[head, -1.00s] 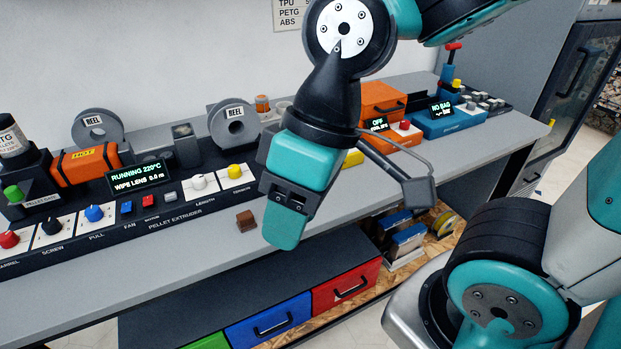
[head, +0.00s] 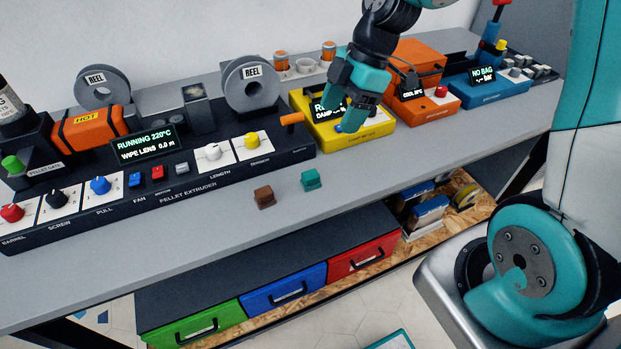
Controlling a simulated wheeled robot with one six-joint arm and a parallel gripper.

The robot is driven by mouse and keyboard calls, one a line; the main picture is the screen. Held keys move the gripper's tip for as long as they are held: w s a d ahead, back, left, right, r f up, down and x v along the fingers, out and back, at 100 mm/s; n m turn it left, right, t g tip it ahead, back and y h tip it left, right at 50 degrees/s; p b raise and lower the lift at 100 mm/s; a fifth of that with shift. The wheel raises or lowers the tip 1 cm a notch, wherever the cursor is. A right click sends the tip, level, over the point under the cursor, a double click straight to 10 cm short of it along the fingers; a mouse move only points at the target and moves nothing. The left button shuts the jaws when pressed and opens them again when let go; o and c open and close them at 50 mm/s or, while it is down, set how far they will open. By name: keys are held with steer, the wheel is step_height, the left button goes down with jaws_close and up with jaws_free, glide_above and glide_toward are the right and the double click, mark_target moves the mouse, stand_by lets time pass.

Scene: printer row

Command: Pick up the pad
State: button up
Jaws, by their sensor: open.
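Two small blocks lie on the grey bench in front of the pellet extruder: a brown one (head: 264,197) and a teal one (head: 311,180) to its right. Either may be the pad; I cannot tell which from the label-free shapes. Both stand apart from each other and from my gripper.
The pellet extruder (head: 185,195) with knobs and an orange lever fills the bench's left. Orange (head: 432,107) and blue (head: 490,92) units stand to the right. The bench front (head: 225,240) is mostly clear. Green, blue and red drawers (head: 365,255) sit below.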

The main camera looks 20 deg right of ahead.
glide_toward(310, 174)
steer(key=x, duration=0.4)
steer(key=shift+s+a+f+p, duration=0.25)
steer(key=shift+s+f+p, duration=0.05)
steer(key=shift+p, duration=0.05)
steer(key=shift+w+p+x, duration=0.15)
steer(key=shift+p+x, duration=0.15)
steer(key=shift+x, duration=1.2)
steer(key=shift+w+p+x, duration=0.15)
steer(key=shift+p+x, duration=0.1)
steer(key=shift+x, duration=1.2)
steer(key=shift+d, duration=0.15)
steer(key=shift+c, duration=0.5)
steer(key=c, duration=0.9)
